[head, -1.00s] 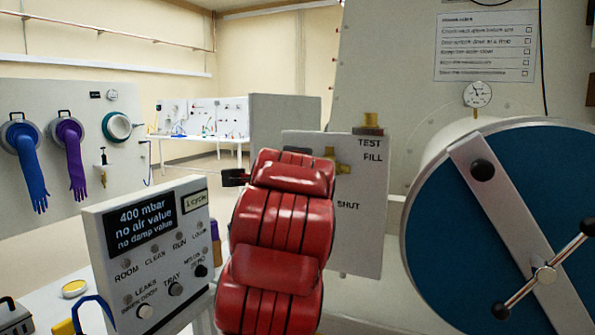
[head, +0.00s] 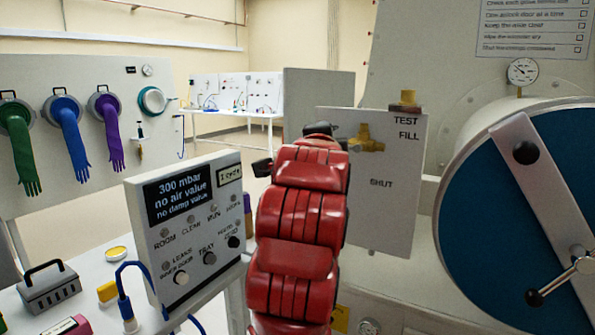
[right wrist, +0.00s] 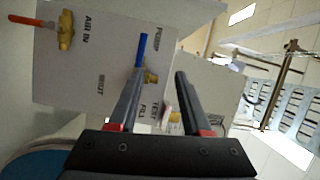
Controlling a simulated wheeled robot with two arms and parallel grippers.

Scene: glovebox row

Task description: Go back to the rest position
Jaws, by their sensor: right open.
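My right gripper (right wrist: 162,75) is open in the right wrist view, with nothing visible held between its two dark fingers. Beyond the fingers is a white valve panel with a blue lever (right wrist: 141,50) and a brass valve behind the left fingertip. Whether they touch, I cannot tell. In the head view my red arm rises in the middle, in front of the valve panel (head: 395,215) marked TEST, FILL and SHUT; a brass valve (head: 367,140) shows beside it. The arm hides most of that gripper. My left gripper is not in view.
A control box (head: 190,222) reading 300 mbar stands left of the arm. A round blue door (head: 500,220) with a bar handle is close at right. A grey carrier (head: 48,290) sits on the bench. Gloves (head: 70,138) hang at left. A far table (head: 232,112) stands behind.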

